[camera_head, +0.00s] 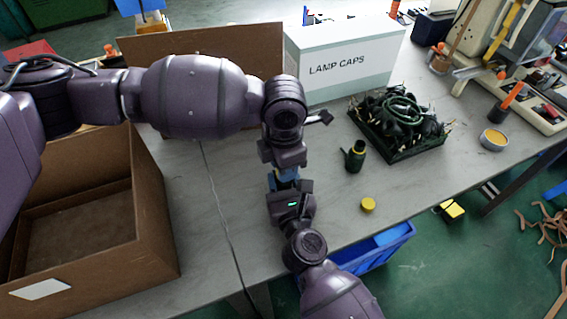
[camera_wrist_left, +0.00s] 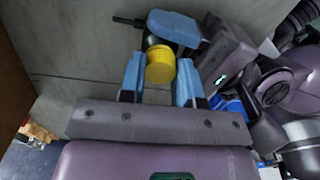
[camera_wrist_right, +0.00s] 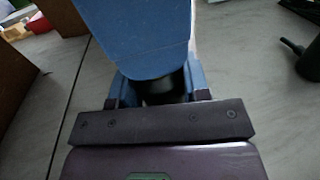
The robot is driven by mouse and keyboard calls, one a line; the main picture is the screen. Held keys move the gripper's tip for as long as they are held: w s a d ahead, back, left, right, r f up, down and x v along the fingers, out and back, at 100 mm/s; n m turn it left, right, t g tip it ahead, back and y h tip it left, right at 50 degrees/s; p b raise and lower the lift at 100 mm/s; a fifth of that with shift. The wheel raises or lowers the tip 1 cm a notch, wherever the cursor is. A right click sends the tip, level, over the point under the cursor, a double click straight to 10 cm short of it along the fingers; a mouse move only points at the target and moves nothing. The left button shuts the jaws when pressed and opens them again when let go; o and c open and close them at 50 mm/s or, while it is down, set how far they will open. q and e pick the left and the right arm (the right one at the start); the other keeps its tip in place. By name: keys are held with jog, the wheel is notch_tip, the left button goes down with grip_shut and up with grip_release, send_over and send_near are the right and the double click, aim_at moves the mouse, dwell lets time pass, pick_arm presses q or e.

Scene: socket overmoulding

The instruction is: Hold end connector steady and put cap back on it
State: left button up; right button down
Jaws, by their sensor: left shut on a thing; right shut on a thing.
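My left gripper (camera_head: 283,170) and my right gripper (camera_head: 285,186) meet closely over the table in the head view, hiding what they hold there. In the left wrist view the yellow cap (camera_wrist_left: 160,68) sits between the blue fingers of my left gripper (camera_wrist_left: 158,82), which is shut on it. The dark end connector (camera_wrist_left: 152,40) shows just beyond the cap, beside a blue finger of my right gripper. In the right wrist view my right gripper (camera_wrist_right: 160,90) is shut on the dark connector (camera_wrist_right: 163,92), largely covered by a left finger. I cannot tell whether cap and connector touch.
Another dark connector (camera_head: 355,158) stands upright right of the grippers, and a loose yellow cap (camera_head: 368,205) lies near the front edge. A black tray (camera_head: 405,155) of dark cabled parts and a LAMP CAPS box (camera_head: 345,68) stand behind. An open cardboard box (camera_head: 150,215) is at left.

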pick_arm(q)
jog(key=o, duration=0.9)
jog(key=shift+r, duration=0.1)
jog(key=shift+r, duration=2.15)
jog(key=shift+c, duration=0.4)
